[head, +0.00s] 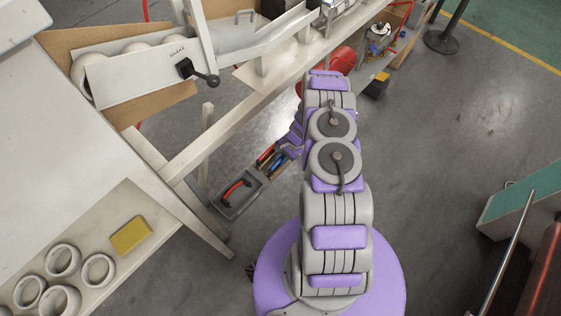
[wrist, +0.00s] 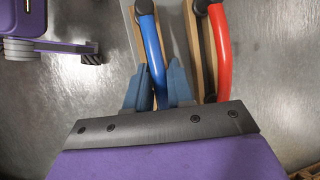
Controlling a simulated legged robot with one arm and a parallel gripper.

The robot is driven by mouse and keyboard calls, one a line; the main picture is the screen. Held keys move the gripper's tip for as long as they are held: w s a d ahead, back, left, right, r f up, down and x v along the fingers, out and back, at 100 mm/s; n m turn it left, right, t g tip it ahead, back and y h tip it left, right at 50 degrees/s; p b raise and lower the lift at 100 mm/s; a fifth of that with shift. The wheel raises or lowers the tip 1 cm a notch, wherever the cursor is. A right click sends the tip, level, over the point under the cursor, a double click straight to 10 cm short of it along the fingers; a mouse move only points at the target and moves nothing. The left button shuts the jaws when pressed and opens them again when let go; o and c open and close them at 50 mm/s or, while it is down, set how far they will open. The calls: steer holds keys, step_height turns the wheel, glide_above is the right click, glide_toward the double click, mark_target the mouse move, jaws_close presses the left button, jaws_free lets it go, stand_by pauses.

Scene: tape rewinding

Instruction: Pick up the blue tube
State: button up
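The blue tube (wrist: 151,45) is a curved handle-like piece with a dark end, lying over a tan strip in the wrist view. My gripper (wrist: 156,68) has its two blue-grey fingers apart, one on each side of the blue tube. The fingers are very close to the tube's sides; I cannot tell whether they touch it. The tube's lower end is partly hidden by the gripper body. In the head view my arm reaches down to the floor and hides most of the gripper.
A red tube (wrist: 219,50) lies just right of the blue one. A grey tray (head: 228,213) with another red tube stands on the floor beside a white table leg (head: 190,215). A white workbench (head: 40,130) is at left. Open floor (head: 455,110) lies to the right.

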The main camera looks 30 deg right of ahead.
mark_target(279, 160)
steer(key=shift+c, duration=1.4)
steer(key=shift+a, duration=0.45)
jaws_close()
steer(key=shift+d+r, duration=0.1)
steer(key=shift+d, duration=0.05)
steer(key=shift+d+r, duration=0.2)
steer(key=shift+r, duration=0.2)
steer(key=r, duration=0.1)
steer(key=r+p, duration=0.1)
steer(key=r, duration=0.1)
steer(key=shift+s, duration=0.25)
steer(key=s+d+p, duration=0.1)
steer(key=s+d, duration=0.1)
steer(key=s, duration=0.5)
steer(key=s+d+r+p, duration=0.1)
steer(key=s+d, duration=0.1)
steer(key=s, duration=0.5)
steer(key=shift+s+d, duration=0.35)
steer(key=shift+d, duration=0.05)
steer(key=shift+d, duration=0.1)
